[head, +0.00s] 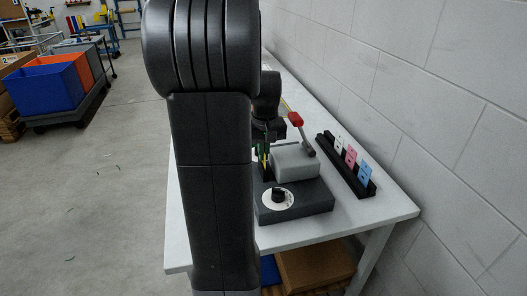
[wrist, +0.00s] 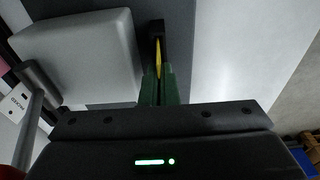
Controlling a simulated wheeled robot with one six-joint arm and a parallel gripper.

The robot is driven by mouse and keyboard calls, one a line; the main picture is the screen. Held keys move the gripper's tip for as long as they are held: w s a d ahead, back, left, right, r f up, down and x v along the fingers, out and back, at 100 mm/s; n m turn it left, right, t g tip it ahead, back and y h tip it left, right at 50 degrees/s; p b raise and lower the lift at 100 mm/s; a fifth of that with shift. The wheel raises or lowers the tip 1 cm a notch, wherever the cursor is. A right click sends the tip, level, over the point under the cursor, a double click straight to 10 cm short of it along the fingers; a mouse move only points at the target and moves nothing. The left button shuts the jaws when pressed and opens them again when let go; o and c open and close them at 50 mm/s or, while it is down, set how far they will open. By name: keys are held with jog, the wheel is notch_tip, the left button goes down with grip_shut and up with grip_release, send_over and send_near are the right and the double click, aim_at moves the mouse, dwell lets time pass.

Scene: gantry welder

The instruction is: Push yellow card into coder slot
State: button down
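The yellow card (wrist: 158,58) shows edge-on between the green fingers of my gripper (wrist: 160,85) in the wrist view. The fingers are close together on it. The card's far end meets a black slot piece (wrist: 157,28); I cannot tell how deep it sits. In the head view my gripper (head: 262,152) is beside the light grey block of the coder (head: 296,163), partly hidden by my arm. The coder has a dark grey base (head: 312,198), a dial with a black knob (head: 278,197) and a lever with a red grip (head: 295,119).
A black rack (head: 345,170) with white, pink and blue cards stands right of the coder, near the block wall (head: 430,90). The white table (head: 385,207) has bare room at its front. Blue and orange bins (head: 45,90) stand on a cart far left.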

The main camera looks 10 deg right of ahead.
jog(key=shift+f, duration=0.15)
jog(key=c, duration=1.6)
grip_release()
notch_tip(320, 180, up, 14)
jog(key=s, duration=0.1)
jog(key=shift+s+f+p, duration=0.15)
jog(key=shift+s+p, duration=0.15)
jog(key=shift+p, duration=0.05)
jog(key=shift+f, duration=0.1)
jog(key=f, duration=0.4)
jog(key=w+f, duration=0.1)
jog(key=f, duration=0.8)
jog(key=shift+w+f+b, duration=0.25)
jog(key=shift+w+b, duration=0.05)
jog(key=shift+w, duration=0.05)
jog(key=shift+r, duration=0.3)
jog(key=shift+f, duration=0.1)
